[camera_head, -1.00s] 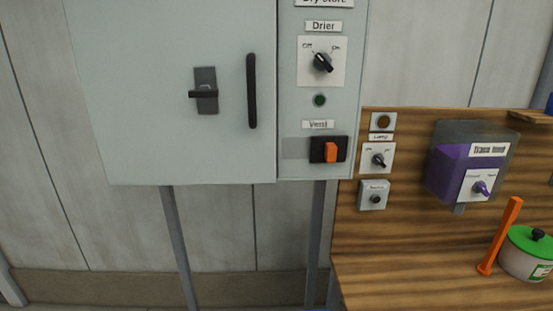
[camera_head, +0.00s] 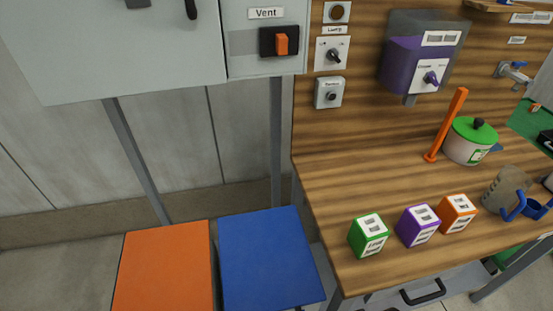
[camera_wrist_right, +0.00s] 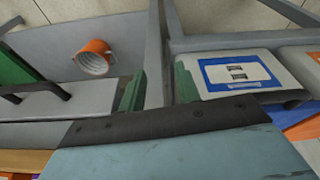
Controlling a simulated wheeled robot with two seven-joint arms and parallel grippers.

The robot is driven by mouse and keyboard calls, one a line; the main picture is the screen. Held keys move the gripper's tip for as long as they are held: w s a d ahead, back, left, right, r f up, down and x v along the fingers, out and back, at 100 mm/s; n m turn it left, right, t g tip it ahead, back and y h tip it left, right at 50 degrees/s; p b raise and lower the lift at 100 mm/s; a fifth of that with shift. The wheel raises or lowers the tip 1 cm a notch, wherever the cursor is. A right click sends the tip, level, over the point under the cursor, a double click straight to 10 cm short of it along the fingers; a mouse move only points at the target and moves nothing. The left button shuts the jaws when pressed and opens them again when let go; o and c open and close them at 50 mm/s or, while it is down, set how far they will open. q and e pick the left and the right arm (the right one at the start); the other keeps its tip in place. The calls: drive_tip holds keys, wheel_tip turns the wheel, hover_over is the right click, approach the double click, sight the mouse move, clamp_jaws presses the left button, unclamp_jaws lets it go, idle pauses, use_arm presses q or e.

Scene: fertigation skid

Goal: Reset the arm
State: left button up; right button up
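My right gripper (camera_wrist_right: 158,92) shows in the right wrist view, with its dark mounting plate across the lower middle. Two green fingers stand apart, with nothing visible held between them. An orange cup (camera_wrist_right: 94,57) lies beyond it on the left, inside a grey tray-like space. A pale box with a blue-framed label (camera_wrist_right: 240,73) is close on the right of the fingers. Neither gripper shows in the head view, and my left gripper is in no frame.
In the head view, a wooden bench (camera_head: 325,183) carries green (camera_head: 369,235), purple (camera_head: 417,225) and orange (camera_head: 457,214) blocks and a green-lidded pot (camera_head: 470,141). Orange (camera_head: 163,267) and blue (camera_head: 268,260) panels lie below the grey cabinet (camera_head: 110,50).

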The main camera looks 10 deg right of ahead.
drive_tip(key=s+f+b, duration=0.1)
drive_tip(key=s+f, duration=0.2)
drive_tip(key=f, duration=0.5)
drive_tip(key=s+f+b, duration=0.1)
drive_tip(key=s+f, duration=0.2)
drive_tip(key=f, duration=0.6)
drive_tip(key=s+d+f+g+b, duration=0.1)
drive_tip(key=s+d+f, duration=0.2)
drive_tip(key=s+f, duration=0.8)
drive_tip(key=shift+s+f+g+b, duration=0.2)
drive_tip(key=shift+s+g+b, duration=0.15)
drive_tip(key=shift+s, duration=0.75)
drive_tip(key=shift+d, duration=0.1)
